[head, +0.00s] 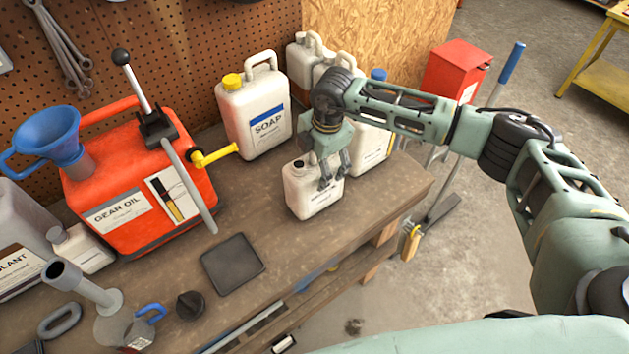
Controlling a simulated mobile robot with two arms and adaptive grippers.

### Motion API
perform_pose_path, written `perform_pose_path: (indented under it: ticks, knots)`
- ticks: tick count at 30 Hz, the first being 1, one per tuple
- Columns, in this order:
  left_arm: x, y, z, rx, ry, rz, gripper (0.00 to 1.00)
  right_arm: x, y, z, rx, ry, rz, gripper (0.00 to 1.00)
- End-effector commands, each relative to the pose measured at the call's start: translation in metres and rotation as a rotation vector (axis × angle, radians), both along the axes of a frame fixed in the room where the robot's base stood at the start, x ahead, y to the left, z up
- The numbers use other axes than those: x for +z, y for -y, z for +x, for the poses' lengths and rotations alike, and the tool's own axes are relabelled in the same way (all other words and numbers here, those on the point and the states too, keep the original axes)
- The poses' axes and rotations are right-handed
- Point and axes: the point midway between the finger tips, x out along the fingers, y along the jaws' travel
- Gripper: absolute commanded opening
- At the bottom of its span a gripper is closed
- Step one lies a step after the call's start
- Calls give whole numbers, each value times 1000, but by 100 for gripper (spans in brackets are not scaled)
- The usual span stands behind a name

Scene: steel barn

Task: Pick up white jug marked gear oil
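A small white jug (308,198) with a dark cap stands upright near the bench's right end. Its label is too small to read. My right gripper (335,175) points down at the top right of this jug, with its two fingers slightly apart. The fingers cover the place where a handle would be, so I cannot tell whether they grip it. The words "GEAR OIL" read clearly on a large red can (128,190) at the left. My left gripper is not in view.
A white SOAP jug (256,108) with a yellow cap stands behind. More white jugs (370,150) stand behind my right arm. A dark square pad (232,264), a black knob (190,305) and a grey spouted can (122,325) lie in front. The bench (385,205) ends at the right.

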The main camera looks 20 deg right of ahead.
Motion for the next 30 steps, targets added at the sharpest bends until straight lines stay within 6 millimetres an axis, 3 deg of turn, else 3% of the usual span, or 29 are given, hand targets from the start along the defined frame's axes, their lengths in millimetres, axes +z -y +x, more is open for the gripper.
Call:
perform_pose_path:
  ticks: [24,30]
  knots:
    - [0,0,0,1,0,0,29,1,0,1,0,2,1,6]
    - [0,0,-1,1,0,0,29,3,-1,2,0,6,3,6]
